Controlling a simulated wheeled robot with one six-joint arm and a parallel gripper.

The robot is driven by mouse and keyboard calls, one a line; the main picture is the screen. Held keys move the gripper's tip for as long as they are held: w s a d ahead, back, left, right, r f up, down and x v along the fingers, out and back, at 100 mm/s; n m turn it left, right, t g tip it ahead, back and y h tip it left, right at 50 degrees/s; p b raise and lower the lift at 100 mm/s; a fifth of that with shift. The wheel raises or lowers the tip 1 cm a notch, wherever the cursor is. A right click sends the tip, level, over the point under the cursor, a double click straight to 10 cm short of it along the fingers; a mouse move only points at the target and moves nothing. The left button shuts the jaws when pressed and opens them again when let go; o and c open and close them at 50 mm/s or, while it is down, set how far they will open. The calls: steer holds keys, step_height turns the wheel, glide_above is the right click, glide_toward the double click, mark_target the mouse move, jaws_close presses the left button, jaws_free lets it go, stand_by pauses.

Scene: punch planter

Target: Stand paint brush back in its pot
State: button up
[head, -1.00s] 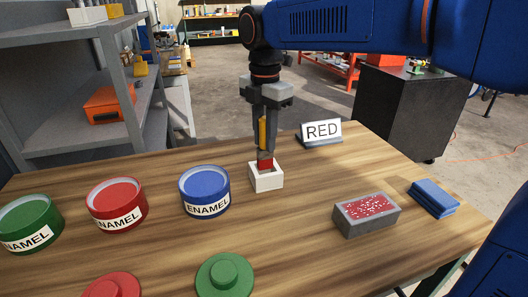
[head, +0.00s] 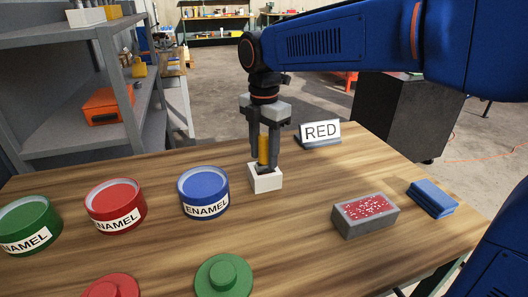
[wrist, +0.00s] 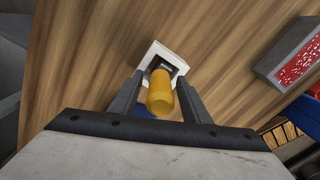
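The paint brush has a yellow handle (head: 263,151) and stands about upright with its lower end inside the small white square pot (head: 264,184). Its bristles are hidden in the pot. My gripper (head: 264,162) is directly above the pot, one finger on each side of the handle. In the wrist view the rounded handle end (wrist: 160,97) sits between the two fingers, with a gap on both sides, so my gripper (wrist: 160,86) is open around it. The white pot's rim (wrist: 153,50) shows beyond the handle.
Blue (head: 204,192), red (head: 115,205) and green (head: 29,223) enamel cans stand left of the pot. A green lid (head: 223,276) and a red lid (head: 108,288) lie in front. A RED sign (head: 320,132), a grey block with a speckled red top (head: 365,214) and blue cloths (head: 432,197) are on the right.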

step_height(320, 180, up, 12)
steer(key=shift+r, duration=0.15)
stand_by(0.6)
